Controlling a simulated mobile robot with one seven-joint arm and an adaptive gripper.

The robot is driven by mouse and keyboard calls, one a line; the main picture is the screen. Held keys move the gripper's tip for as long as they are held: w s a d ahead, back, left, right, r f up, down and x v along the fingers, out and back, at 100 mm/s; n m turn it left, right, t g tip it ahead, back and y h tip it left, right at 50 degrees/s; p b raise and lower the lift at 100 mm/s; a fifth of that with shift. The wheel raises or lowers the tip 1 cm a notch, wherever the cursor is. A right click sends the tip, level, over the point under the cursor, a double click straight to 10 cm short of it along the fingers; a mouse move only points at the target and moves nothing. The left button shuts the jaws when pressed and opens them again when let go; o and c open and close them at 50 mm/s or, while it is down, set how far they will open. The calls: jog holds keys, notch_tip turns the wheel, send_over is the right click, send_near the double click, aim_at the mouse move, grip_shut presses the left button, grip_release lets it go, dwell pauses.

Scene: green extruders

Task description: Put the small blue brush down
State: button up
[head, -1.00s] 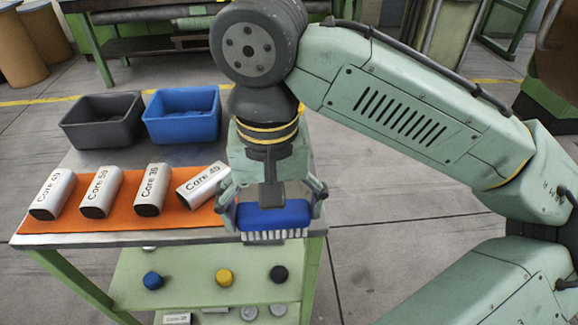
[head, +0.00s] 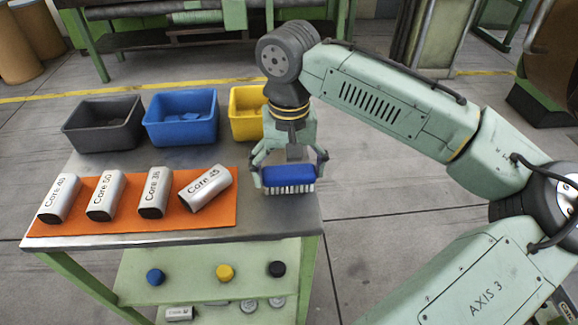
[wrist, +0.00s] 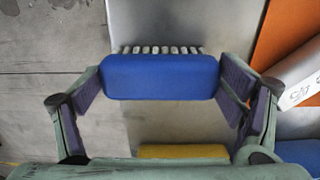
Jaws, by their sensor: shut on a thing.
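The small blue brush (head: 289,177) has a blue block body with white bristles pointing down and toward the front. My gripper (head: 290,172) is shut on its two ends, at the right end of the metal table (head: 262,224). In the wrist view the blue brush (wrist: 161,77) sits between the two finger pads of my gripper (wrist: 161,88), with a row of bristles along its far edge. Whether the bristles touch the table top or hang just above it, I cannot tell.
An orange mat (head: 128,227) with several silver cores lies left of the brush. A grey bin (head: 103,136), a blue bin (head: 181,132) and a yellow bin (head: 246,127) stand along the back. Bare metal lies between mat and right edge. Coloured knobs sit on the lower shelf.

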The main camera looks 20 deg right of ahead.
aim_at(289, 170)
jog(key=shift+f, duration=0.1)
jog(key=shift+f, duration=0.15)
jog(key=o, duration=0.8)
jog(key=shift+o, duration=0.2)
notch_tip(289, 170, up, 12)
jog(key=b, duration=0.1)
jog(key=shift+r, duration=0.25)
